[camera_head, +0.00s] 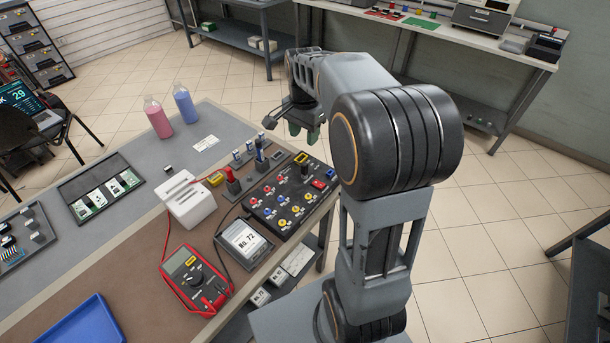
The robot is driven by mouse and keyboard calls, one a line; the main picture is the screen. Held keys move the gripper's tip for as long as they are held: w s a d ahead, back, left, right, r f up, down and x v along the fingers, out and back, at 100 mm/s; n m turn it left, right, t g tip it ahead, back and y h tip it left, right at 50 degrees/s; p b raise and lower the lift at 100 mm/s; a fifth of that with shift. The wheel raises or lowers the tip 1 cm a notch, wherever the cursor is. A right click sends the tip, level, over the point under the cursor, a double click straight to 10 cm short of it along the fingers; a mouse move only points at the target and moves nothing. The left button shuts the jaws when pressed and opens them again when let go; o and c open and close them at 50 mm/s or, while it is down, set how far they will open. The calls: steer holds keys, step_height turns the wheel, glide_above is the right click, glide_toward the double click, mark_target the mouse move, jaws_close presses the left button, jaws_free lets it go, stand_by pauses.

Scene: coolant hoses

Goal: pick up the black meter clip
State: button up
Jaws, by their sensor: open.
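A black upright piece with a yellow top (303,168), which looks like the black meter clip, stands at the back right of the black terminal panel (262,213). It is small here, and I cannot be sure what it grips. The red multimeter (194,278) lies on the bench in front, with a red lead running up from it towards the white block. My gripper (293,128) is open above and behind the panel, apart from the black piece. Its fingers are partly hidden by my arm, and nothing shows between them.
The panel carries several red, yellow and blue terminals. A display unit (243,243), a blue tray (88,322), a pink bottle (157,117) and a blue bottle (185,104) share the bench.

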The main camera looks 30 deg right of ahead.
mark_target(305, 164)
steer(key=f, duration=1.4)
steer(key=shift+w+d, duration=0.25)
steer(key=shift+w, duration=0.1)
steer(key=shift+r, duration=0.1)
jaws_close()
